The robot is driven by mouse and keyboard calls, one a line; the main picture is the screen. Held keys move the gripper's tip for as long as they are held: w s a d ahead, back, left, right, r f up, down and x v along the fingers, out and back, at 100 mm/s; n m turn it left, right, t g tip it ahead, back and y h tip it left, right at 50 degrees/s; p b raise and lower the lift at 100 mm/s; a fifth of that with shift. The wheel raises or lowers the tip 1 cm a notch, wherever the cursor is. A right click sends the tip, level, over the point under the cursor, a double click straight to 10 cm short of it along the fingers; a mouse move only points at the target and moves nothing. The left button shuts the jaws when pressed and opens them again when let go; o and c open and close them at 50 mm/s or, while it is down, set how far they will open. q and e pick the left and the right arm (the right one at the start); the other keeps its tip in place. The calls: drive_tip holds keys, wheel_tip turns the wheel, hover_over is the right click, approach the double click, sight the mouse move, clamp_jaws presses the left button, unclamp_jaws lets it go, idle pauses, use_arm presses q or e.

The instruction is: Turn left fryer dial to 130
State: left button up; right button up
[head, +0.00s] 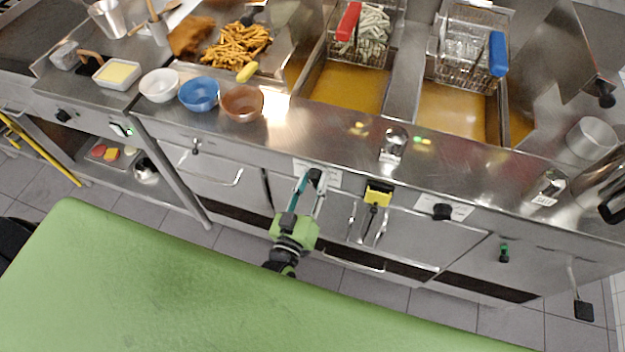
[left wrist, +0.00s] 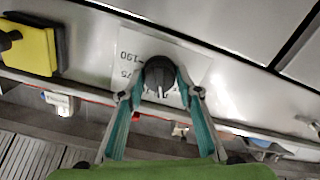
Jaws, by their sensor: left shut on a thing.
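The left fryer dial (head: 315,174) is a black round knob on the fryer's steel front, over a white label (head: 328,178). In the left wrist view the dial (left wrist: 160,76) shows a pale pointer mark, and the label (left wrist: 120,53) reads 190 and 75 upside down; the rest is covered. My left gripper (head: 311,181) reaches the dial from below. In the left wrist view its teal fingers (left wrist: 160,93) are on both sides of the dial, shut on it. My right gripper is not in view.
A yellow-and-black switch (head: 378,193) and a second black dial (head: 442,211) are to the right on the same front. Fry baskets with a red handle (head: 348,21) and a blue handle (head: 498,54) hang above the oil. Bowls (head: 199,93) stand on the left counter.

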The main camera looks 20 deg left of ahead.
use_arm(q)
drive_tip(key=shift+m, duration=0.3)
drive_tip(key=o, duration=1.1)
drive_tip(key=s, duration=1.2)
